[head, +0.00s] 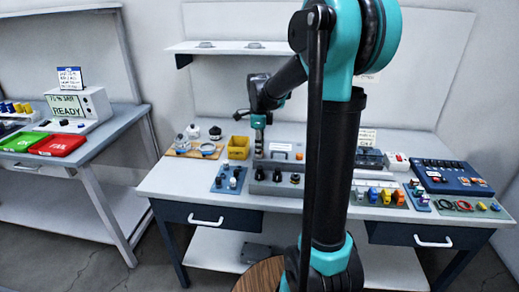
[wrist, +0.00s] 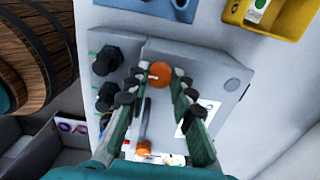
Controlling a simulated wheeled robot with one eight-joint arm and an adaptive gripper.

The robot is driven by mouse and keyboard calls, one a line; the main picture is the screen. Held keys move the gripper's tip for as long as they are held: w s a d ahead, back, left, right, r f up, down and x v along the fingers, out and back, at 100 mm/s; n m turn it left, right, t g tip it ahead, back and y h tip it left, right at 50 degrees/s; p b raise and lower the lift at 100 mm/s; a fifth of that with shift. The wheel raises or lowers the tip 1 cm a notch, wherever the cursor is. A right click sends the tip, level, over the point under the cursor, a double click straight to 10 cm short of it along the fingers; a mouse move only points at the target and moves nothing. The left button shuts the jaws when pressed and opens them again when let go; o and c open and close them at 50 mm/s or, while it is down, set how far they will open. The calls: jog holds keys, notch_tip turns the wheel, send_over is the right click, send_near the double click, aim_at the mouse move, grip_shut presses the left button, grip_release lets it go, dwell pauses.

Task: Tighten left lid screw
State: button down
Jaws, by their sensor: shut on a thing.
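The left lid screw (wrist: 160,74) has a round orange head with a pale slot mark, on the grey lid of a housing (head: 283,188). In the wrist view my gripper (wrist: 159,78) has its fingers on either side of this screw head, shut on it. In the head view my gripper (head: 259,146) points down at the left end of the lid and hides that screw. A second orange screw (head: 299,156) sits at the lid's right end; it also shows low in the wrist view (wrist: 143,148). A grey bar handle (wrist: 146,115) lies between the two screws.
Black knobs (wrist: 108,60) line the housing's front. A yellow bin (head: 238,147) stands close on the left, with a blue knob panel (head: 229,178) in front of it. A wooden tray with small parts (head: 195,150) is farther left. Coloured parts (head: 380,195) stand right.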

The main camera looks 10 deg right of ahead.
jog(key=c, duration=1.3)
grip_release()
jog(key=shift+r, duration=0.1)
notch_tip(320, 180, up, 12)
jog(key=shift+s, duration=0.1)
